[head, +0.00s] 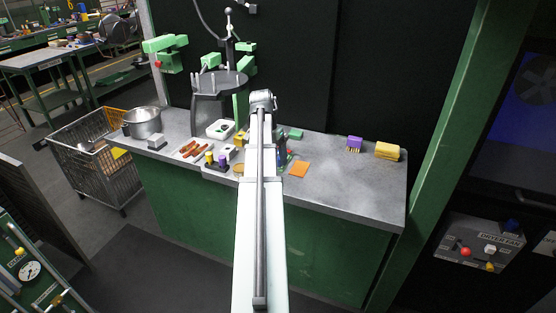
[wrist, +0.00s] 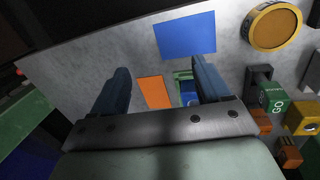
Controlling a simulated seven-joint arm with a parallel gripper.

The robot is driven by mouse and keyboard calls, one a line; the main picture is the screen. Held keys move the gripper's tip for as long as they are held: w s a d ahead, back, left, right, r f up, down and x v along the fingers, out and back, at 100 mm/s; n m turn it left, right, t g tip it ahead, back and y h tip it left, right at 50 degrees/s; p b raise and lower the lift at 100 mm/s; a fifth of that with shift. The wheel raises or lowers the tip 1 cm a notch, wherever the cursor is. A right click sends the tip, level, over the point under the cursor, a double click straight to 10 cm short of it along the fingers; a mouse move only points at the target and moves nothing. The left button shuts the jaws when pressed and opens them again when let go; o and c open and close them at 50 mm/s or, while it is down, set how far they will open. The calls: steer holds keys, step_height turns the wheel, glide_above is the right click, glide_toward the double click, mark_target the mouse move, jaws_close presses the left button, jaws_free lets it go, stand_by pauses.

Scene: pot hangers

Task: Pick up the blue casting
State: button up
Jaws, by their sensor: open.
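In the wrist view, a small blue piece (wrist: 188,97) sits in a green-edged holder (wrist: 183,75) on the grey worktop. It may be the blue casting, but my right-hand finger partly hides it, so its full shape cannot be told. A flat blue rectangle (wrist: 185,35) lies beyond the fingertips. My gripper (wrist: 160,66) is open, with its two dark blue fingers wide apart above the worktop and nothing seen held between them. In the head view, my arm covers most of the gripper, and I cannot make out the casting there.
An orange sheet (head: 299,170) lies on the worktop (head: 340,183). A purple brush (head: 354,144) and yellow sponges (head: 387,151) stand to the right. A pot (head: 145,122), red-handled tools (head: 194,149) and purple-and-yellow pieces (head: 222,160) are left. The front right worktop is clear.

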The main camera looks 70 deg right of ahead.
steer(key=w+d+r+n+t, duration=0.1)
steer(key=w+d+r+t, duration=0.1)
steer(key=d+r, duration=0.65)
steer(key=shift+h, duration=0.3)
steer(key=f, duration=0.6)
steer(key=d+f, duration=0.1)
steer(key=f, duration=0.2)
steer(key=shift+w+d+f, duration=0.1)
steer(key=shift+w, duration=0.05)
steer(key=shift+d+f, duration=0.15)
steer(key=shift+f, duration=1.25)
steer(key=shift+d+f, duration=0.1)
steer(key=shift+f, duration=1.25)
steer(key=c, duration=1.3)
